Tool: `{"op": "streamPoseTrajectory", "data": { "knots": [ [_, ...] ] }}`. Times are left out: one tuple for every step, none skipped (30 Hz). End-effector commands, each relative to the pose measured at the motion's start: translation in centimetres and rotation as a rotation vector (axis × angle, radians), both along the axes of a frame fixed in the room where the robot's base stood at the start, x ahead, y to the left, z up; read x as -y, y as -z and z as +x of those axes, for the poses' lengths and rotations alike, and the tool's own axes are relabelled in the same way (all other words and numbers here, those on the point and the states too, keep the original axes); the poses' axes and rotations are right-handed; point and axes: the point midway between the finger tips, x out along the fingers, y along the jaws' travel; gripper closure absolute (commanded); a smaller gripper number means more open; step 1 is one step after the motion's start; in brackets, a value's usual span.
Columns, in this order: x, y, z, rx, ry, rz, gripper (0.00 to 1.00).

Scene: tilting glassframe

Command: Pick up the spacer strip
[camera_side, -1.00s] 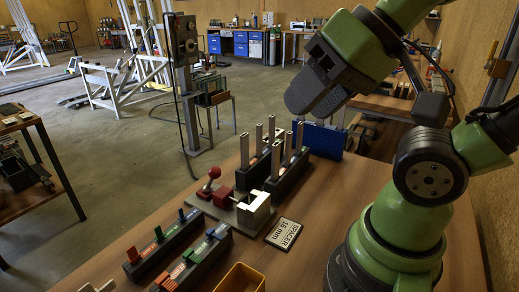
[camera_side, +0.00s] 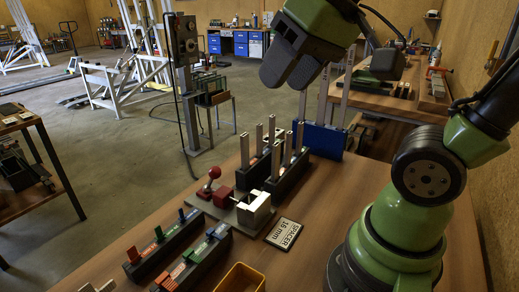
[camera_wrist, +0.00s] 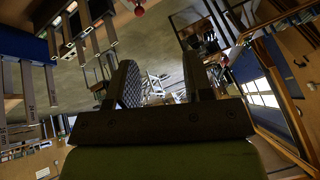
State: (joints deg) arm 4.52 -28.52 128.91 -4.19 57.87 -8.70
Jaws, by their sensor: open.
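Several upright metal spacer strips stand in two dark racks on the wooden table; one strip (camera_side: 300,136) is in the nearer rack (camera_side: 285,186). Taller strips, one of them (camera_side: 323,94) clearly seen, stand in a blue holder (camera_side: 320,139) behind them. I cannot tell which strip the task means. My gripper (camera_side: 287,84) is in the air above and behind the racks, with nothing between its fingers. In the wrist view my gripper (camera_wrist: 160,72) shows two separated fingers, and pale strips (camera_wrist: 29,92) show at the left, apart from them.
A grey fixture with a red-knobbed lever (camera_side: 213,173) and a pale block (camera_side: 254,209) stands in front of the racks. A "SPACER 16 mm" label (camera_side: 283,233) lies to its right. Low racks with coloured pieces (camera_side: 165,240) and a yellow bin (camera_side: 240,278) are nearer.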

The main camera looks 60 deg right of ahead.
Motion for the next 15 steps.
{"op": "streamPoseTrajectory", "data": {
  "knots": [
    [1.0,-0.4,2.0,-0.037,-0.008,-0.028,0.53],
    [1.5,-0.6,3.0,-0.056,-0.019,-0.045,0.53],
    [2.4,-0.7,4.4,-0.083,-0.034,-0.069,0.53],
    [3.0,-0.8,5.5,-0.102,-0.044,-0.083,0.53],
    [3.8,-0.7,6.5,-0.123,-0.055,-0.098,0.53],
    [4.8,-0.6,7.8,-0.15,-0.068,-0.116,0.53],
    [5.6,-0.4,8.8,-0.17,-0.079,-0.128,0.53],
    [6.4,-0.1,9.8,-0.191,-0.089,-0.139,0.53],
    [7.6,0.4,11.0,-0.218,-0.104,-0.153,0.53],
    [8.5,0.8,11.9,-0.239,-0.116,-0.162,0.53],
    [9.4,1.4,12.7,-0.261,-0.125,-0.169,0.53],
    [10.7,2.1,13.7,-0.288,-0.139,-0.179,0.53],
    [11.7,2.8,14.4,-0.31,-0.15,-0.184,0.53],
    [12.7,3.6,15.1,-0.329,-0.161,-0.19,0.53],
    [14.1,4.6,15.9,-0.357,-0.176,-0.194,0.53]
  ]
}}
